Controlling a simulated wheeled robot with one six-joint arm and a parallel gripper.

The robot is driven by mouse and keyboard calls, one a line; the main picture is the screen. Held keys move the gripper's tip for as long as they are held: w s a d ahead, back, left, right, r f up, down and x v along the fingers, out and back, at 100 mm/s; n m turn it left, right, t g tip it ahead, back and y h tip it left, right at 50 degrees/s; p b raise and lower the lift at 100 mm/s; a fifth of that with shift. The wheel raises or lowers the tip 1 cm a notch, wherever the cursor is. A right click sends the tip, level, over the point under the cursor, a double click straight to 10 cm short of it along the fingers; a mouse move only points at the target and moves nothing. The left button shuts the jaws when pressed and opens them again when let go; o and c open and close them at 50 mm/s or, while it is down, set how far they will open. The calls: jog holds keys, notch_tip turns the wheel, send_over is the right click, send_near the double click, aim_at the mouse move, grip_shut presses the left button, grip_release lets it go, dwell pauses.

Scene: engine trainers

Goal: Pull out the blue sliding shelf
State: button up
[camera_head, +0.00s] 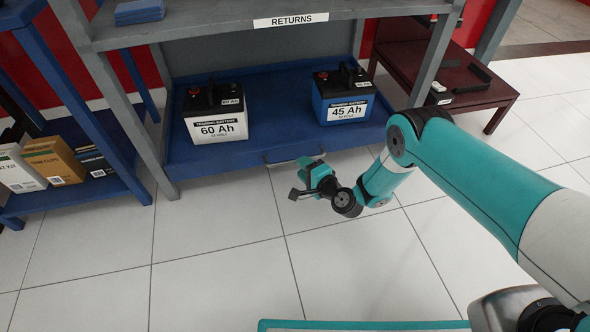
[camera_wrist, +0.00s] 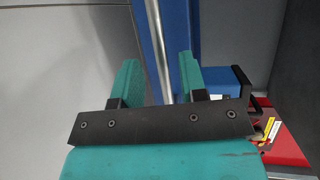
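The blue sliding shelf (camera_head: 262,113) sits low in the grey rack, its front edge roughly in line with the front posts. A thin silver bar handle (camera_head: 283,161) runs along its front. In the wrist view the handle (camera_wrist: 158,45) runs up the picture beside the blue shelf front (camera_wrist: 179,28). My gripper (camera_wrist: 158,78) is open, with a teal finger on each side of the bar and visible gaps. The bar's lower end is hidden behind the gripper body. In the head view my gripper (camera_head: 303,178) is just in front of the handle.
A white 60 Ah battery (camera_head: 216,129) and a blue 45 Ah battery (camera_head: 343,107) stand on the shelf. A blue side rack with boxes (camera_head: 55,161) is at left, a dark red table (camera_head: 428,70) at right. The tiled floor (camera_head: 215,240) in front is clear.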

jog(key=b+x, duration=0.2)
jog(key=x, duration=0.2)
jog(key=shift+w+a, duration=0.15)
jog(key=shift+w, duration=0.05)
grip_shut()
